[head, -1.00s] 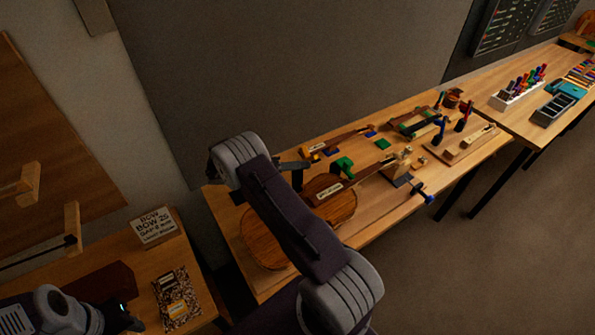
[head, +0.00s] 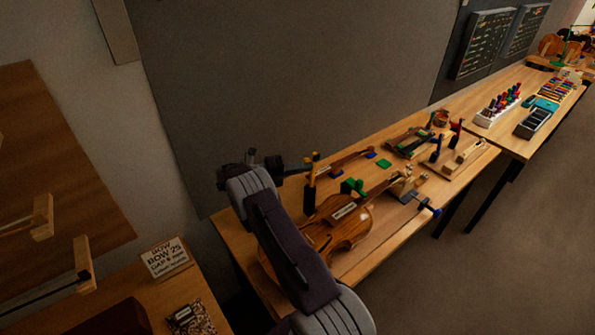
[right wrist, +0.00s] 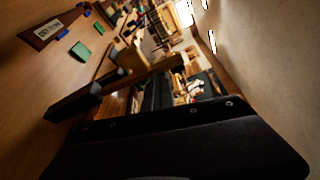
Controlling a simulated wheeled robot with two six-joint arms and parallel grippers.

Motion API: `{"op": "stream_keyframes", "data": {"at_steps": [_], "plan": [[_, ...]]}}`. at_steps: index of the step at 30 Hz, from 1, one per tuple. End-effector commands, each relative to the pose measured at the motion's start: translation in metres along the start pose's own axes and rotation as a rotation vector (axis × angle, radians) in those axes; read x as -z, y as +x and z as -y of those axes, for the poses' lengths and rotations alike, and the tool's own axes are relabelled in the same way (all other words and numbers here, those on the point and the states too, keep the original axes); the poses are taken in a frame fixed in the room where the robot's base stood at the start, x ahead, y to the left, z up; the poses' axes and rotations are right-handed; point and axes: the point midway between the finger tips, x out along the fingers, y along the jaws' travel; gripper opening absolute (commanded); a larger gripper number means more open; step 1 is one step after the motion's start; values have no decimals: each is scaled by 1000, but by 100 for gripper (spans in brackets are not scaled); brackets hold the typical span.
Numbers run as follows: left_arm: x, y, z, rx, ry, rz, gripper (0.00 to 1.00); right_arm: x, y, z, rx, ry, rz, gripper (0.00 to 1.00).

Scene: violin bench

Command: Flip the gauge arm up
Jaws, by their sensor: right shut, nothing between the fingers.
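I cannot pick out the gauge arm for certain. My right gripper (head: 300,165) is shut and empty, above the bench and close to this piece; contact cannot be told. In the right wrist view a dark and brown bar (right wrist: 125,84) crosses just in front of the gripper's black body. My left gripper is out of view.
The violin bench (head: 375,255) also holds a green block (head: 384,163), a green-trimmed fixture (head: 410,140), and a wooden block with a blue-handled clamp (head: 428,208). A sign (head: 166,257) stands on the left table. The grey wall panel (head: 290,80) rises behind the bench.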

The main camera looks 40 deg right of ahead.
Motion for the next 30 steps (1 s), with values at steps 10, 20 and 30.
{"op": "stream_keyframes", "data": {"at_steps": [10, 20, 30], "plan": [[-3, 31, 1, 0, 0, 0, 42, -1, -59, -6, 11, 1, 1, 0], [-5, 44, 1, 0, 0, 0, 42, -2, -100, -2, 17, -6, -2, 0], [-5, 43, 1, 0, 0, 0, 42, -2, -102, -1, 18, -7, -2, 0]]}}
